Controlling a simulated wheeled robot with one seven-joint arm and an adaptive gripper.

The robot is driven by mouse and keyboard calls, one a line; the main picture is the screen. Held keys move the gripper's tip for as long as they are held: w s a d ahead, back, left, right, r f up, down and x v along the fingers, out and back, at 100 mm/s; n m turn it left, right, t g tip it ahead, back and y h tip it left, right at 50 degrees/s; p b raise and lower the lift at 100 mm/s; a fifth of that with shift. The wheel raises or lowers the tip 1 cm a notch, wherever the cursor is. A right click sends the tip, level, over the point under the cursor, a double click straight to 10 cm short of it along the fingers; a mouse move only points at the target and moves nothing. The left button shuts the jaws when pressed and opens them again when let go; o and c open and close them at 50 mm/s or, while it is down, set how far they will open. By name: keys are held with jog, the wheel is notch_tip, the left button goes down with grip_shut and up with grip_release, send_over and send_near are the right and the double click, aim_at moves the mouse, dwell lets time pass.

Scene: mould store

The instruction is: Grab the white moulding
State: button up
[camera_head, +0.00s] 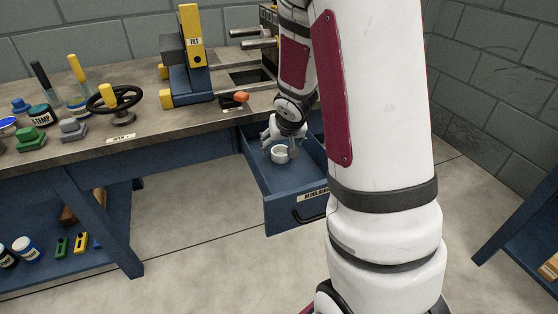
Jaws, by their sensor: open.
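The white moulding (279,155) is a small round ring-like or cup-like piece. It lies inside the open blue drawer (266,189), which is pulled out from under the workbench. My gripper (285,143) reaches down into the drawer, right above and beside the moulding. It is open, with its fingers small in the picture and partly merged with the moulding. I cannot tell whether they touch it. My arm hides the right part of the drawer.
The workbench (160,143) holds a black handwheel (114,99), a blue and yellow tilt fixture (187,75), an orange-red piece (241,97), and jars at the left. A lower shelf (85,272) carries more items. Another blue bench (518,238) stands at the right. Floor before the drawer is clear.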

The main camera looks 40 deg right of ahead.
aim_at(280, 154)
jog(key=shift+b+x, duration=1.45)
jog(key=shift+x, duration=1.75)
jog(key=shift+d, duration=0.1)
jog(key=shift+c, duration=0.4)
jog(key=c, duration=0.8)
